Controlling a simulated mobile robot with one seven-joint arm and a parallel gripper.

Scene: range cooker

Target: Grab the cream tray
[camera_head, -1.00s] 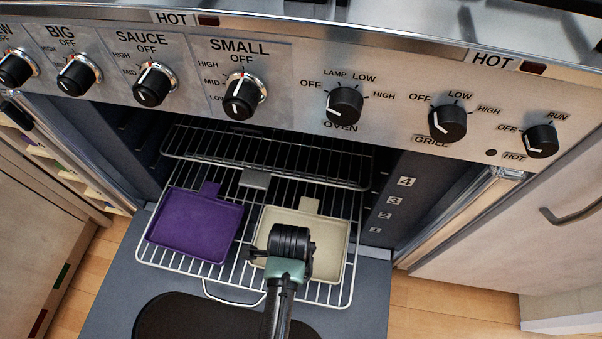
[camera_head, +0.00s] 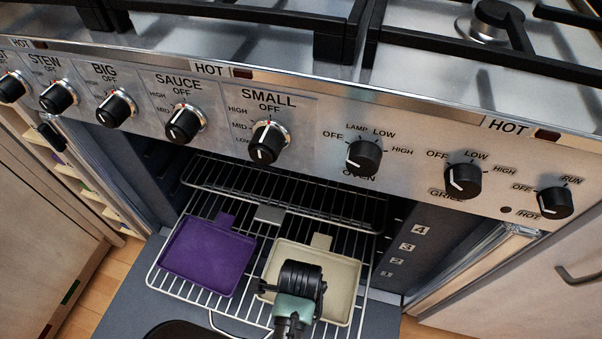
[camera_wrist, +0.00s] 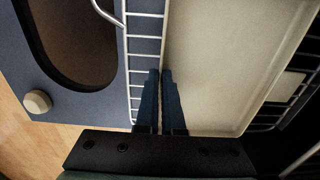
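The cream tray (camera_head: 340,275) lies on the right half of the pulled-out wire rack, with a small tab at its back edge. It fills the middle and right of the wrist view (camera_wrist: 225,60). My gripper (camera_head: 300,279) is over the tray's front part in the head view and hides its front edge there. In the wrist view its two blue fingers (camera_wrist: 161,75) are close together, one on each side of the tray's rim, with the rim between them. The tray sits flat on the rack.
A purple tray (camera_head: 207,256) lies left of the cream tray on the wire rack (camera_head: 163,290). A second rack (camera_head: 330,203) is above and behind. The knob panel (camera_head: 315,130) overhangs the oven. The open oven door (camera_head: 115,320) is below.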

